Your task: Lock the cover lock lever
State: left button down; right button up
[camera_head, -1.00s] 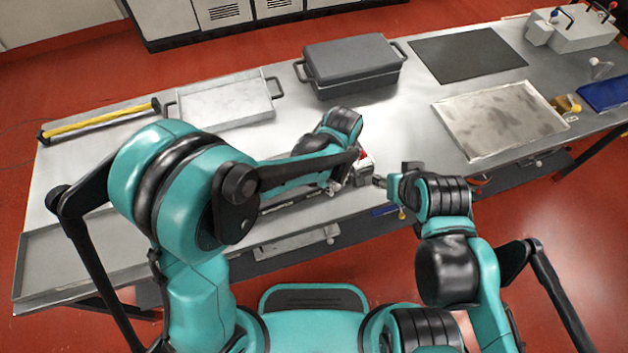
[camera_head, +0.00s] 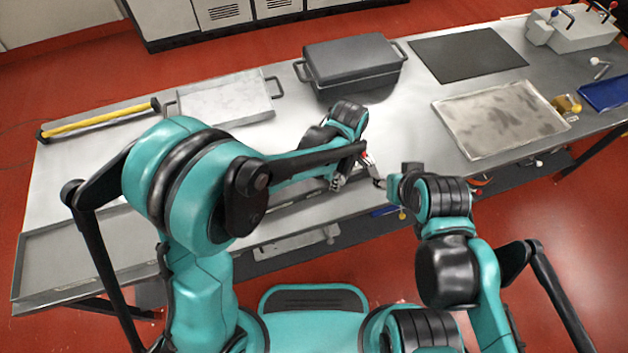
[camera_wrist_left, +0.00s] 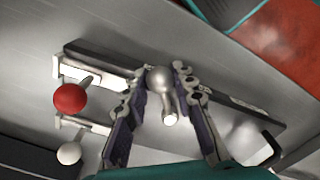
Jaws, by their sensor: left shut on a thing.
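The left wrist view shows a long dark bar-shaped device (camera_wrist_left: 232,102) with ball-ended levers. My left gripper (camera_wrist_left: 163,88) is shut on a silver ball-ended lever (camera_wrist_left: 160,78), whose short stem points toward the camera. A red ball lever (camera_wrist_left: 70,97) and a white ball lever (camera_wrist_left: 68,152) stand at the left, apart from the fingers. I cannot tell which lever is the cover lock lever or whether it is locked. In the head view my left gripper (camera_head: 338,182) is low at the table's front, partly hidden by its arm. My right gripper (camera_head: 379,184) is close on its right, too small to read.
The steel table (camera_head: 140,165) holds a grey lidded box (camera_head: 352,65), a pale tray (camera_head: 222,102), a dark mat (camera_head: 467,55) and a stained metal plate (camera_head: 500,118). A yellow bar (camera_head: 100,120) lies at the left. A grey lever fixture (camera_head: 575,30) stands at the far right.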

pick_arm(q)
jog(key=c, duration=1.3)
grip_release()
jog(key=shift+w, duration=0.1)
notch_tip(320, 180, up, 7)
jog(key=p, duration=0.5)
jog(key=s+a+r+m+t, duration=0.2)
jog(key=s+a+r+m, duration=0.1)
jog(key=a, duration=0.5)
jog(key=s+a+r+m+t+b, duration=0.1)
jog(key=s+a+r+m+t, duration=0.1)
jog(key=a, duration=0.7)
jog(key=s+a+r+m+t+b, duration=0.1)
jog(key=s+a+r+m+t, duration=0.2)
jog(key=a+m, duration=0.3)
jog(key=shift+s+a+r, duration=0.15)
jog(key=shift+a+r, duration=0.2)
jog(key=shift+a, duration=0.3)
jog(key=shift+s+a+r, duration=0.15)
jog(key=shift+a+r, duration=0.15)
jog(key=shift+a, duration=0.3)
